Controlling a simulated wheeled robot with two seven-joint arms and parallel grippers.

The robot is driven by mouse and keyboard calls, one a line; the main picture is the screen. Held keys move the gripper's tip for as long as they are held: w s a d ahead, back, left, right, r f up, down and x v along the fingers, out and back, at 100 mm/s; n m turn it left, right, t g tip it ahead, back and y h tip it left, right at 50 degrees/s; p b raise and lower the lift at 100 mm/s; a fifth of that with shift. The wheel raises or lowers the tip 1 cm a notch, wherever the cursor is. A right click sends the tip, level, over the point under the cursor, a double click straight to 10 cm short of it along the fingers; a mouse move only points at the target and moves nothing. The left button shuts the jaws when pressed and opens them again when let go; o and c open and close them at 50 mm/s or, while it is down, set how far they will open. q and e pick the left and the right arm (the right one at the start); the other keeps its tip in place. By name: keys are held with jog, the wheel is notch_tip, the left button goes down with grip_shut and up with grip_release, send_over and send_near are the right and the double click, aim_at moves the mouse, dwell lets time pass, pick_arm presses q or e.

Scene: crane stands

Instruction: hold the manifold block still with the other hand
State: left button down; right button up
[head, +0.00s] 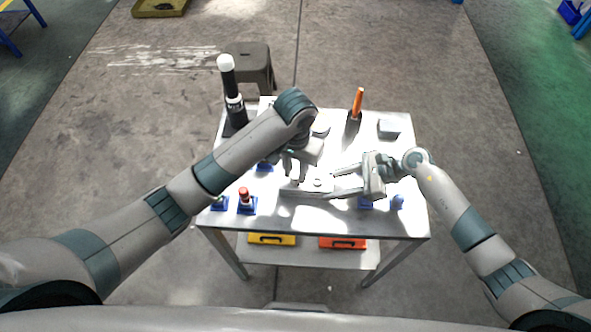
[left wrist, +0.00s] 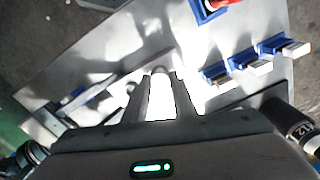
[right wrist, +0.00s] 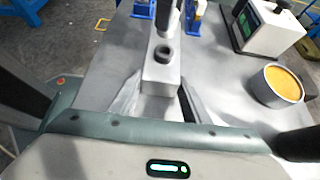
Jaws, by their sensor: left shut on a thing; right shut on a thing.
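The manifold block (head: 305,190) is a light grey bar lying on the table near its middle. In the right wrist view the block (right wrist: 160,76) sits between the fingers of my right gripper (right wrist: 160,98), with a dark round port on top. My right gripper (head: 340,182) is shut on the block's right end. My left gripper (head: 294,172) points down over the block's left part. In the left wrist view my left gripper (left wrist: 161,95) is shut on a small, pale, overexposed thing that I cannot identify. Its contact with the block is unclear.
A red-topped piece in a blue stand (head: 245,202) is at front left. A black cylinder with a white top (head: 230,90) stands at back left, an orange-handled tool (head: 357,104) at the back. The right wrist view shows an orange-filled round tin (right wrist: 280,84).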

pick_arm(q)
jog(key=shift+m, duration=0.5)
jog(key=shift+m, duration=0.9)
jog(key=c, duration=1.4)
grip_release()
jog(key=shift+r, duration=0.1)
jog(key=shift+r, duration=2.4)
jog(key=shift+r, duration=6)
